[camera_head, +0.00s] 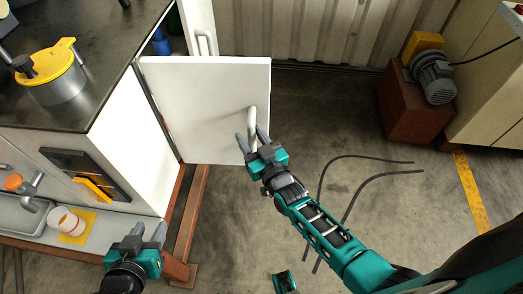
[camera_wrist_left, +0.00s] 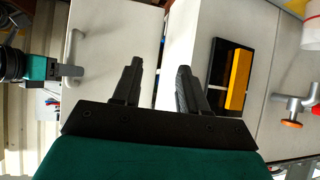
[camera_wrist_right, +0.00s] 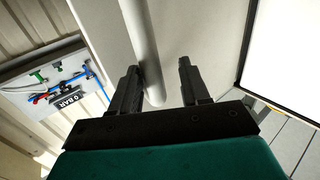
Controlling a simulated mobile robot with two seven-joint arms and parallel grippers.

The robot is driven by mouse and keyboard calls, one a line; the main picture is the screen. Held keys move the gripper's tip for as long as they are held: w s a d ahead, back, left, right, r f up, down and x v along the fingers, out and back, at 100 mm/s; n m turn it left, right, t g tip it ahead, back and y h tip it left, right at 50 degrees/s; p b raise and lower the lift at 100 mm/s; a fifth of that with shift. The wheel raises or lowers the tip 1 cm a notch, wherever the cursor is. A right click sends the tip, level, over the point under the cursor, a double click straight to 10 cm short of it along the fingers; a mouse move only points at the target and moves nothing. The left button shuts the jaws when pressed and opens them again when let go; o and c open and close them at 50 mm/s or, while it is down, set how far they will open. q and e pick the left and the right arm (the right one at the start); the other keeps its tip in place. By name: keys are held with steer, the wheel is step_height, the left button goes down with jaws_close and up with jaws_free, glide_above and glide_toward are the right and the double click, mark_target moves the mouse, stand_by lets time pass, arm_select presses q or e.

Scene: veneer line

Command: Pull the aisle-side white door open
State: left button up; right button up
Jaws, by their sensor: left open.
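The aisle-side white door (camera_head: 200,95) stands swung out from the white cabinet (camera_head: 125,140), with a dark gap along its cabinet-side edge. Its light bar handle (camera_head: 251,118) is near the outer edge. My right gripper (camera_head: 252,138) is at the lower end of this handle. In the right wrist view the handle bar (camera_wrist_right: 140,40) runs between the spread fingers, close to the left one, with clear space beside the other. My left gripper (camera_head: 147,232) is open and empty below the cabinet's front. The left wrist view also shows the door (camera_wrist_left: 115,45) and its handle (camera_wrist_left: 74,45).
A second handle (camera_head: 203,42) shows behind the door. A sink (camera_head: 15,215) and pink-white cup (camera_head: 62,218) are at lower left. Dark cables (camera_head: 350,175) lie on the floor right of the door. A motor on a red-brown block (camera_head: 405,110) stands farther right.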

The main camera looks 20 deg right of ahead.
arm_select(q)
steer(key=shift+s+a+r+p, duration=0.15)
steer(key=shift+s+a+p, duration=0.25)
steer(key=shift+p, duration=0.3)
arm_select(e)
steer(key=v, duration=1.2)
arm_select(q)
steer(key=shift+w+r, duration=0.15)
steer(key=shift+a+r+p, duration=0.15)
steer(key=shift+r+p, duration=0.75)
steer(key=shift+p, duration=0.2)
arm_select(e)
steer(key=s+d+r+g+h, duration=0.1)
steer(key=s+d+g, duration=0.3)
steer(key=s+g, duration=0.2)
steer(key=shift+s+d+r+g+h, duration=0.2)
steer(key=shift+d+r+g+h, duration=0.1)
steer(key=shift+g+h, duration=0.1)
arm_select(q)
steer(key=shift+y, duration=0.3)
steer(key=shift+s, duration=0.2)
arm_select(e)
steer(key=shift+w+a, duration=0.1)
